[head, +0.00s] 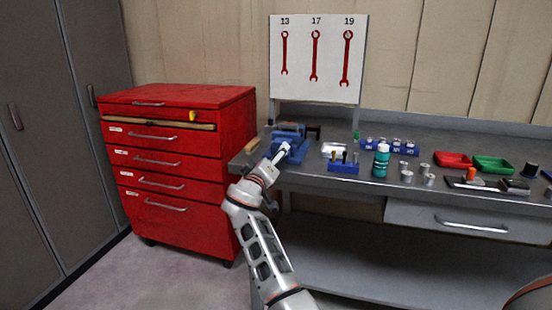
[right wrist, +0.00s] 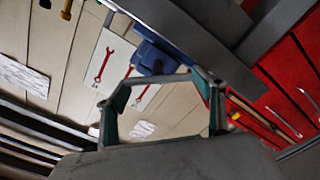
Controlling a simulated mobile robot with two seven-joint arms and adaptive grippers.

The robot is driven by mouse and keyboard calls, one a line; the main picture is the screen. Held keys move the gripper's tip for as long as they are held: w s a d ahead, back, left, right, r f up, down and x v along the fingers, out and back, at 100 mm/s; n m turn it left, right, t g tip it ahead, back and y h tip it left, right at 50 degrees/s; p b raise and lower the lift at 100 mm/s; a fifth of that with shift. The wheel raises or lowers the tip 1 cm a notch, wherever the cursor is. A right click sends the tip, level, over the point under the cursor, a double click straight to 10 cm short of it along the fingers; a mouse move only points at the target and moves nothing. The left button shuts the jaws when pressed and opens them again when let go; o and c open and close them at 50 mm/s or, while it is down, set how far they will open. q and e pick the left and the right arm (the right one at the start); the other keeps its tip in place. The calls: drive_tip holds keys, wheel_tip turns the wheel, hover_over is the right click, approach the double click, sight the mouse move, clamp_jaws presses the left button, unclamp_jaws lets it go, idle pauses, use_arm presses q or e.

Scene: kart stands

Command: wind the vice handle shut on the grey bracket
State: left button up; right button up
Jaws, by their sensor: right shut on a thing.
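The blue vice (head: 289,131) stands at the left end of the grey bench, near its front edge. My right gripper (head: 281,152) reaches up to the vice's front from below. In the right wrist view the blue vice (right wrist: 152,57) lies just beyond the fingers. A grey bar, seemingly the vice handle (right wrist: 160,79), spans between the green-padded fingertips, and the right gripper (right wrist: 163,94) is shut on it. I cannot make out the grey bracket or how far apart the vice jaws are. My left gripper is not in view.
A red drawer cabinet (head: 175,160) stands left of the bench (head: 345,180). A white board (head: 318,60) with three red wrenches rises behind the vice. Right of the vice are a blue holder (head: 343,168), a green bottle (head: 381,160), a red tray (head: 452,159) and a green tray (head: 493,164).

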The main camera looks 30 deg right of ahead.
drive_tip(key=shift+d+f+n, duration=0.15)
drive_tip(key=shift+f+n, duration=0.25)
drive_tip(key=c, duration=0.6)
drive_tip(key=shift+s+d+r, duration=0.2)
drive_tip(key=shift+r, duration=0.1)
drive_tip(key=shift+c, duration=0.3)
drive_tip(key=shift+r, duration=0.15)
drive_tip(key=o, duration=1.1)
drive_tip(key=shift+d+r, duration=0.1)
drive_tip(key=shift+c, duration=0.2)
drive_tip(key=o, duration=0.7)
drive_tip(key=shift+s+d+h, duration=0.15)
drive_tip(key=shift+s+h, duration=0.1)
drive_tip(key=shift+h, duration=0.05)
drive_tip(key=shift+d, duration=0.15)
drive_tip(key=shift+f, duration=0.4)
drive_tip(key=shift+w+a, duration=0.1)
drive_tip(key=shift+a, duration=0.1)
drive_tip(key=shift+a, duration=0.1)
